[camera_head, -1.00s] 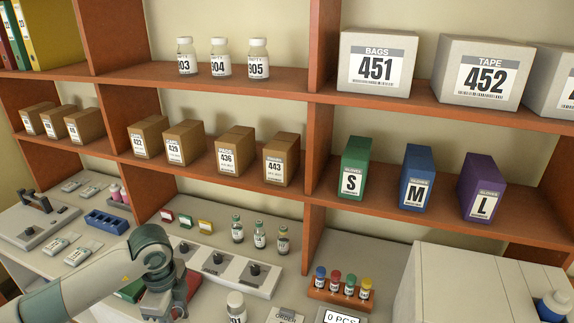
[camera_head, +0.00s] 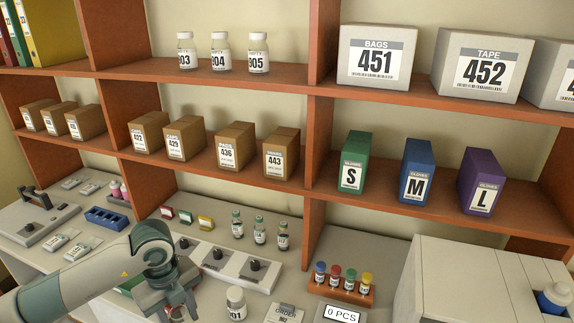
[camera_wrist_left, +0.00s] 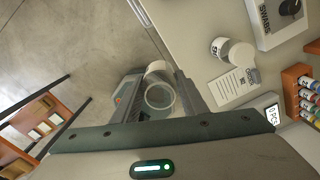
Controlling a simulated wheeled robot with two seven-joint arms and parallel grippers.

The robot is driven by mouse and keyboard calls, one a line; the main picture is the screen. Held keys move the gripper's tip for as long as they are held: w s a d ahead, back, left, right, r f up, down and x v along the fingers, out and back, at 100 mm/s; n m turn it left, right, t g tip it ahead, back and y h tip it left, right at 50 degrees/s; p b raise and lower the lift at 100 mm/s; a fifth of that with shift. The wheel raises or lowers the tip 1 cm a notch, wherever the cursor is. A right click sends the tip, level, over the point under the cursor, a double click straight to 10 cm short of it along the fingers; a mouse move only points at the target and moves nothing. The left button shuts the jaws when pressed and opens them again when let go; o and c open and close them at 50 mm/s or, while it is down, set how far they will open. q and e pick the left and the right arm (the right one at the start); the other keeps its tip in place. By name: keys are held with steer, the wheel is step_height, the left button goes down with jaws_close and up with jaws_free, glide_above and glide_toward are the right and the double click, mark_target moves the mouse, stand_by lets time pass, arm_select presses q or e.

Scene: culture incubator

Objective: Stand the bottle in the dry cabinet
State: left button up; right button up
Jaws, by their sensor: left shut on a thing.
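My left gripper (camera_head: 174,308) hangs low over the front of the bench in the head view. In the left wrist view it (camera_wrist_left: 160,100) is shut on a pale cylindrical bottle (camera_wrist_left: 158,84), seen end-on as a ring between the fingers. In the head view the fingers and the frame's bottom edge largely hide this bottle. A white boxy cabinet (camera_head: 470,275) stands at the lower right; I cannot tell if it is the dry cabinet, and no opening shows. My right gripper is not in view.
A white-capped bottle (camera_head: 236,303) stands right of the left gripper, beside an order card (camera_head: 285,314). A row of dark-knobbed units (camera_head: 220,262) lies behind. A rack of coloured-cap vials (camera_head: 342,284) stands further right. Shelves with boxes rise at the back.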

arm_select(q)
steer(key=m, duration=0.2)
steer(key=m+b, duration=0.1)
steer(key=m, duration=0.2)
steer(key=shift+s+d, duration=0.15)
steer(key=shift+d, duration=0.25)
steer(key=m, duration=0.2)
steer(key=m+b, duration=0.1)
steer(key=m, duration=0.1)
steer(key=d+m, duration=0.1)
steer(key=m, duration=0.1)
steer(key=shift+s+m, duration=0.3)
steer(key=m, duration=0.1)
steer(key=m+b, duration=0.1)
steer(key=m, duration=0.3)
steer(key=shift+s+d+r, duration=0.1)
steer(key=shift+s+d, duration=0.1)
steer(key=shift+s, duration=0.1)
steer(key=s+m+b, duration=0.1)
steer(key=m+b, duration=0.1)
steer(key=m, duration=0.7)
steer(key=s+d+m+b, duration=0.1)
steer(key=s+m+b, duration=0.1)
steer(key=m, duration=0.8)
steer(key=s+m+b, duration=0.1)
steer(key=m+b, duration=0.1)
steer(key=m, duration=0.7)
steer(key=shift+s+d+f+m, duration=0.2)
steer(key=shift+s+f+m, duration=0.1)
steer(key=shift+s+m, duration=0.1)
